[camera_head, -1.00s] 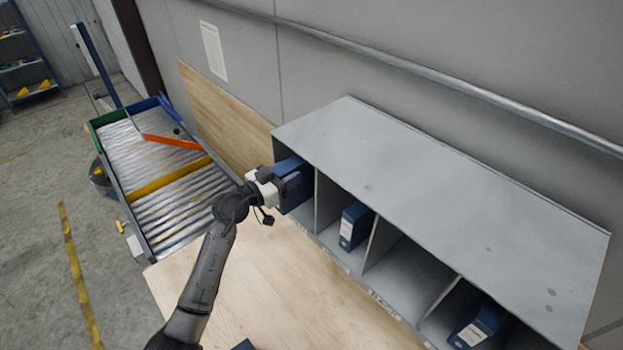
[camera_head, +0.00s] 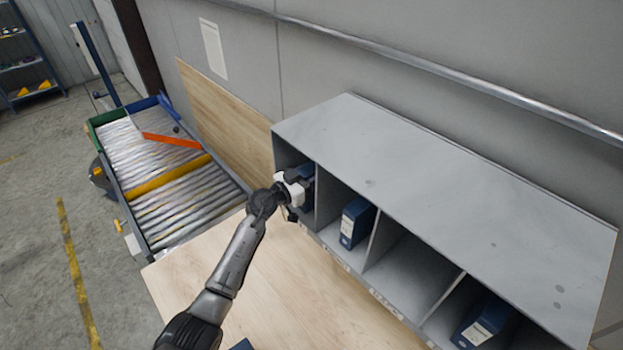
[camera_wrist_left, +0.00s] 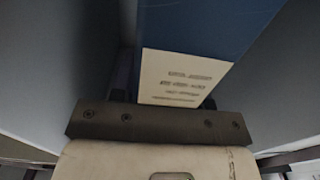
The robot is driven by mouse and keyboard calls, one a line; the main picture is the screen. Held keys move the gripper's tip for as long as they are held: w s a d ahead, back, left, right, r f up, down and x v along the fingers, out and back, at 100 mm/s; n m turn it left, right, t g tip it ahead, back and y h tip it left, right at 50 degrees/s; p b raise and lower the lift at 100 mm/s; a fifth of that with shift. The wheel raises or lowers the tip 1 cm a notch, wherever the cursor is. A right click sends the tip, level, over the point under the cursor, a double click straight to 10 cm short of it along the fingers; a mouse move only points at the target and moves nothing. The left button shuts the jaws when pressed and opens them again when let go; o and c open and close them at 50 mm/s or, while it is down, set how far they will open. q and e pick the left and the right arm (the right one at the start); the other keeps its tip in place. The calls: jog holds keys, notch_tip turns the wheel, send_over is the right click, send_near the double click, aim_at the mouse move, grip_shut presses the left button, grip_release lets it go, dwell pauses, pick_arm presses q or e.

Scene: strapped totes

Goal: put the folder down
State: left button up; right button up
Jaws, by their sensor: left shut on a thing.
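My left gripper (camera_head: 299,188) is at the mouth of the leftmost compartment of the grey shelf unit (camera_head: 440,185). It is shut on a blue folder (camera_head: 308,172), which is mostly hidden inside that compartment and behind the gripper. In the left wrist view the folder (camera_wrist_left: 205,25) stands up ahead of the gripper (camera_wrist_left: 160,105), with a cream printed label (camera_wrist_left: 180,78) low on its spine. Grey compartment walls show on both sides of it. I cannot tell whether the folder rests on the compartment floor. My right gripper is not in view.
Another blue folder (camera_head: 355,222) stands in the second compartment, and one (camera_head: 484,322) leans in a compartment at the right. The compartment between them looks empty. The wooden tabletop (camera_head: 290,290) in front is mostly clear. A roller conveyor (camera_head: 165,160) with coloured bars is at the left.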

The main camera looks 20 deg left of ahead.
pick_arm(q)
jog(key=shift+w+d+f, duration=0.1)
jog(key=shift+w+f, duration=0.05)
jog(key=shift+w, duration=0.05)
jog(key=shift+f, duration=0.15)
jog(key=o, duration=1.1)
jog(key=p+v, duration=0.1)
jog(key=v, duration=1.1)
jog(key=shift+s, duration=0.1)
